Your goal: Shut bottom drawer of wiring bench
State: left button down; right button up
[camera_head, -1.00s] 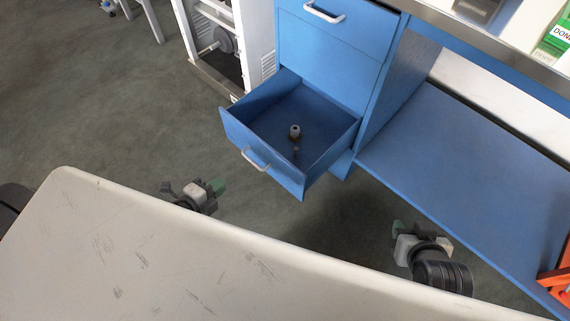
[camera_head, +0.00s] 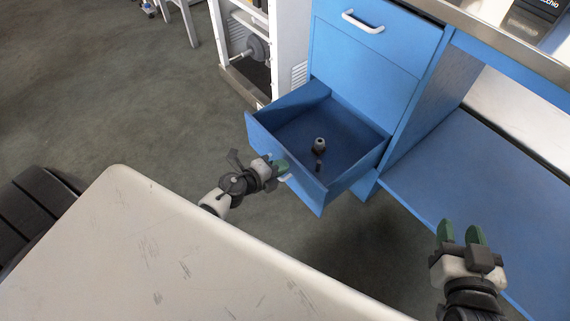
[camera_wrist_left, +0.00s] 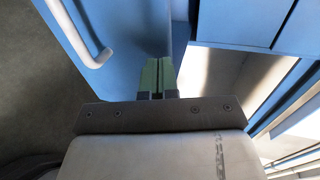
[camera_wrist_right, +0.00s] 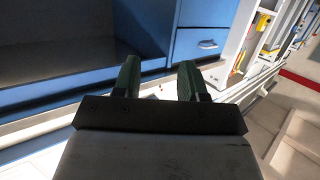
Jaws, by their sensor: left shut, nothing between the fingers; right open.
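The bottom drawer (camera_head: 318,185) of the blue wiring bench (camera_head: 372,55) stands pulled open in the head view. A small grey-white part (camera_head: 319,144) and a small dark piece lie inside it. My left gripper (camera_head: 281,169) is shut and empty at the drawer's front, by its handle, which it partly hides. In the left wrist view, the left fingertips (camera_wrist_left: 157,62) point at the blue drawer front, with the pale handle (camera_wrist_left: 85,40) to their left. I cannot tell whether they touch. My right gripper (camera_head: 461,232) is open and empty before the bench's lower shelf; its fingers also show in the right wrist view (camera_wrist_right: 158,85).
A closed drawer with a pale handle (camera_head: 362,22) sits above the open one. A white frame (camera_head: 286,50) stands left of the bench. The blue lower shelf (camera_head: 450,165) extends right. A pale scuffed surface (camera_head: 150,250) fills the foreground. The floor left of the drawer is clear.

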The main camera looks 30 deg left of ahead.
pick_arm(q)
jog(key=shift+w+d, duration=0.35)
jog(key=shift+w, duration=0.4)
pick_arm(e)
jog(key=shift+w+a+r+t, duration=0.1)
jog(key=shift+r+t, duration=0.15)
jog(key=shift+t, duration=0.05)
pick_arm(q)
jog(key=shift+w, duration=0.1)
